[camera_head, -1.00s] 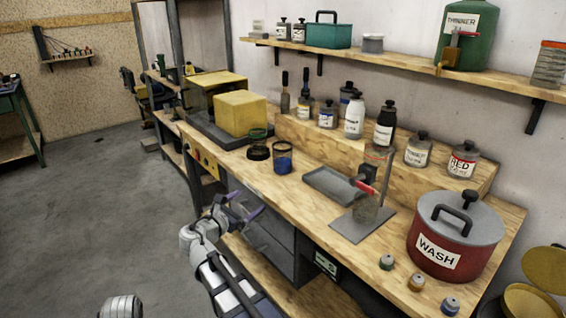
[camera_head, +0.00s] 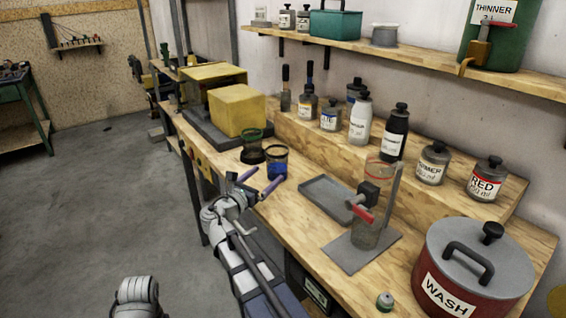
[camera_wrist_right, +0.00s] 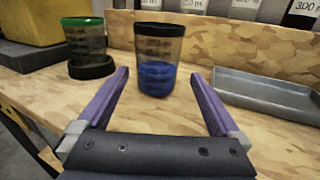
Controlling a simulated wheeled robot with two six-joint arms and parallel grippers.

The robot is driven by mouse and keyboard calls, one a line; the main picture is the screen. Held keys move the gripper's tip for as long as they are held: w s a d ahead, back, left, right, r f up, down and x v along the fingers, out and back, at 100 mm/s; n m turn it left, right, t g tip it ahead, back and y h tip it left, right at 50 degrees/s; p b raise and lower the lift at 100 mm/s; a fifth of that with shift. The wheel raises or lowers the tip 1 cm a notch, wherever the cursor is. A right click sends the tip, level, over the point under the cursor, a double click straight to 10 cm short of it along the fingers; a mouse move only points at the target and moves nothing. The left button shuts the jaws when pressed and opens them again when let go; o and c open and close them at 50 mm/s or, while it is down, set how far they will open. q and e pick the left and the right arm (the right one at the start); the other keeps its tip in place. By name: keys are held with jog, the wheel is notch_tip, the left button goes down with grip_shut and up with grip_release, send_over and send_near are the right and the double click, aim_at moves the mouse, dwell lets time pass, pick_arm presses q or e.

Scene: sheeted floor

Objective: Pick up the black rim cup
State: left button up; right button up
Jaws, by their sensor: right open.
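The black rim cup (camera_head: 277,159) stands upright near the front edge of the bench and holds blue liquid. In the right wrist view the cup (camera_wrist_right: 158,58) is straight ahead, centred between the fingers and a little beyond their tips. My right gripper (camera_head: 262,181) is open and empty, with its purple fingers reaching over the bench edge toward the cup. My left gripper is not in view.
A green rim cup (camera_head: 252,148) stands just left, with a black ring at its base. A grey tray (camera_wrist_right: 265,92) lies to the right. A stand with a red-handled valve (camera_head: 362,214) and the WASH pot (camera_head: 468,285) are farther right. A yellow box (camera_head: 237,112) is behind left.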

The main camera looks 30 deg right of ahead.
aim_at(277, 163)
jog(key=shift+x, duration=1.5)
jog(key=shift+r+x, duration=0.2)
jog(key=shift+x, duration=2.35)
jog(key=shift+w+a, duration=0.15)
jog(key=c, duration=1.4)
jog(key=shift+o, duration=0.2)
jog(key=shift+r, duration=0.1)
notch_tip(277, 163, up, 10)
jog(key=p, duration=1)
